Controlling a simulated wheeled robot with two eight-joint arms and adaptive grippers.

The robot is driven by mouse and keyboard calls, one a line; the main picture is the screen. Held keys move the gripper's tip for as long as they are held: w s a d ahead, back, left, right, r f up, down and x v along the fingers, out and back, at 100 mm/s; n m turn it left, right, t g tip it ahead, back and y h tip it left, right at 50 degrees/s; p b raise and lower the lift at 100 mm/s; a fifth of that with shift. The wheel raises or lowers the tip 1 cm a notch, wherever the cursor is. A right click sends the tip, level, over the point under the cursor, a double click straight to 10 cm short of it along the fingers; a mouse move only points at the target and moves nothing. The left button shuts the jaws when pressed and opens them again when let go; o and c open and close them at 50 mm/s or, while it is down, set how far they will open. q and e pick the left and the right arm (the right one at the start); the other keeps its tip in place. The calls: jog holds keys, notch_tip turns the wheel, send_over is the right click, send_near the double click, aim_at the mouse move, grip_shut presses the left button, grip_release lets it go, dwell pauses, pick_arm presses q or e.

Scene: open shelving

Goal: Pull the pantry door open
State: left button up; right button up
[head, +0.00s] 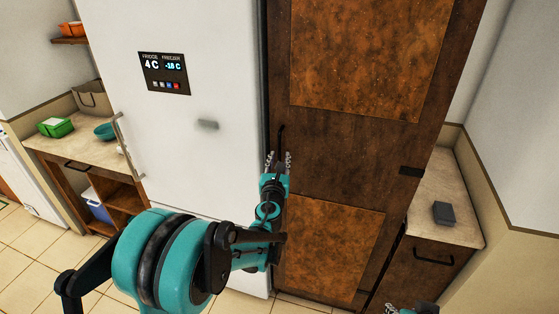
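The pantry door (345,145) is a tall dark brown wooden door with rusty orange-brown panels, and it looks closed. Its thin dark vertical handle (282,136) is near the door's left edge. My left gripper (278,157) points up at the handle's lower end. Its two fingers are apart, one on each side of the handle's line. I cannot tell whether they touch it. Only a small part of my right gripper (405,309) shows at the bottom edge, in front of the lower right cabinet. Its fingers cannot be made out clearly.
A white fridge (205,85) with a long handle (127,147) stands directly left of the pantry. To the right is a low counter (440,205) with a dark grey box (444,213). A left counter holds a green container (56,127) and a teal bowl (105,131).

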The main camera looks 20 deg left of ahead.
pick_arm(q)
jog(key=shift+w+a, duration=0.1)
jog(key=shift+w, duration=0.25)
grip_shut()
jog(key=shift+s, duration=0.1)
